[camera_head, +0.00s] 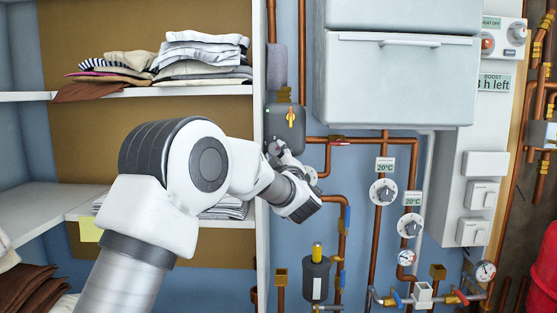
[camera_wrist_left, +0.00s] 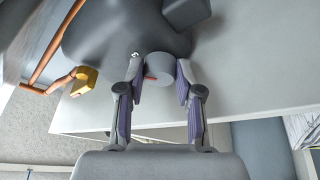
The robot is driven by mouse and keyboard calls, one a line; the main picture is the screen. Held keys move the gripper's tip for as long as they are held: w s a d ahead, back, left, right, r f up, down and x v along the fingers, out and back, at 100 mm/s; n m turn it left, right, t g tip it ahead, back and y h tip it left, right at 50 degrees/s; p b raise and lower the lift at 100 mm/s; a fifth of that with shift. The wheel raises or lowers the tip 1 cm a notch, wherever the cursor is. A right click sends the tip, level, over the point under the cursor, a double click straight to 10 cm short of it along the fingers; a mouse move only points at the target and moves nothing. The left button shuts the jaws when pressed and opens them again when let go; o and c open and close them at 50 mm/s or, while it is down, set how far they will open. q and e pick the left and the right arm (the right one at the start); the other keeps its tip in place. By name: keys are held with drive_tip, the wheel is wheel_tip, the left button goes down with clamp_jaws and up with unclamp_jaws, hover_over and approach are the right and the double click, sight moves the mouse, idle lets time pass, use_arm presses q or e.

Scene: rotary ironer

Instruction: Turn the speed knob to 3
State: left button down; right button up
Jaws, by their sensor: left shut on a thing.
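The speed knob (camera_wrist_left: 160,68) is a small grey round knob with a red mark, on a dark grey pump body (camera_wrist_left: 110,35) in the left wrist view. My left gripper (camera_wrist_left: 157,80) has its two fingers on either side of the knob and is shut on it. A small white mark beside the knob is too small to read for sure. In the head view my left gripper (camera_head: 277,150) is at the lower front of the grey pump housing (camera_head: 286,125), and the knob is hidden there. My right gripper is in neither view.
Copper pipes (camera_head: 374,230) run around the pump. A white boiler cabinet (camera_head: 395,85) hangs to the right, with two 20°C dials (camera_head: 383,192) below it. Shelves with folded clothes (camera_head: 200,55) stand at the left, their side panel (camera_head: 259,70) close to the gripper.

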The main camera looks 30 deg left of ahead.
use_arm(q)
drive_tip(key=shift+s+r+m, duration=0.1)
drive_tip(key=shift+r+m, duration=0.2)
drive_tip(key=shift+m, duration=0.4)
drive_tip(key=c, duration=0.8)
unclamp_jaws()
drive_tip(key=shift+f, duration=0.1)
drive_tip(key=shift+o, duration=0.2)
drive_tip(key=shift+f, duration=0.1)
drive_tip(key=shift+s+d+f, duration=0.25)
drive_tip(key=shift+s+d, duration=0.05)
drive_tip(key=v, duration=0.7)
drive_tip(key=shift+a, duration=0.1)
